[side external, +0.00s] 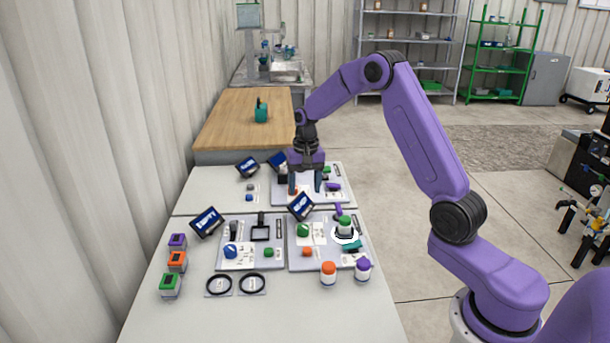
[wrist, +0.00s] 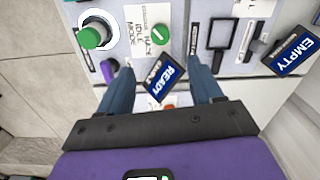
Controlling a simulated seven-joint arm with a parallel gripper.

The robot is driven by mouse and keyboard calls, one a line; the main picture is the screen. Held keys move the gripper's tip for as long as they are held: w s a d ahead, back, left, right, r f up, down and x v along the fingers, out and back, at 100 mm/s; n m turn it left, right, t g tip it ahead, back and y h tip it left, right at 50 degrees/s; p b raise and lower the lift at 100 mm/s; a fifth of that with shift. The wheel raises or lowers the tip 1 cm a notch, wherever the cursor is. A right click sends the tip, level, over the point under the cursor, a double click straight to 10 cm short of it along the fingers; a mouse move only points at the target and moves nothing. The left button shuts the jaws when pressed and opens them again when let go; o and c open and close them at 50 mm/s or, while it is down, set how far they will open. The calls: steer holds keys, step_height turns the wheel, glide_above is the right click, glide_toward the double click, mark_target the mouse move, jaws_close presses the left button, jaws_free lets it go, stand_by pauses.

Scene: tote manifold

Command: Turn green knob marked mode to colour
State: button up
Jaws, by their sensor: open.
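The green mode knob (side external: 303,230) sits on the near right grey panel. In the wrist view the green knob (wrist: 160,36) is on a white label, with text too small to read fully; a pale mark crosses its face. My gripper (side external: 305,184) is open and empty, pointing down behind the knob, over the area near the far panel. In the wrist view my gripper (wrist: 160,68) has its fingers spread wide, apart from the knob, which lies beyond the tips.
A READY display (wrist: 165,75) stands between the fingertips and the knob in the wrist view. A green-topped jar (side external: 344,222) stands in a white ring beside the knob. Orange-capped (side external: 328,273) and purple-capped (side external: 362,269) jars stand in front. A blue knob (side external: 231,252) is on the left panel.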

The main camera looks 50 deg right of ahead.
step_height(320, 180, up, 3)
steer(key=shift+r, duration=0.15)
stand_by(0.3)
steer(key=s+a+r+n, duration=0.3)
steer(key=s+a+n, duration=0.2)
steer(key=s+a, duration=0.25)
steer(key=s+a+r+n, duration=0.2)
steer(key=s+a+n, duration=0.2)
steer(key=s+a, duration=0.4)
steer(key=s+a+n, duration=0.1)
steer(key=s+n, duration=1)
steer(key=s, duration=1.1)
steer(key=shift+s+a, duration=0.25)
steer(key=shift+a, duration=0.05)
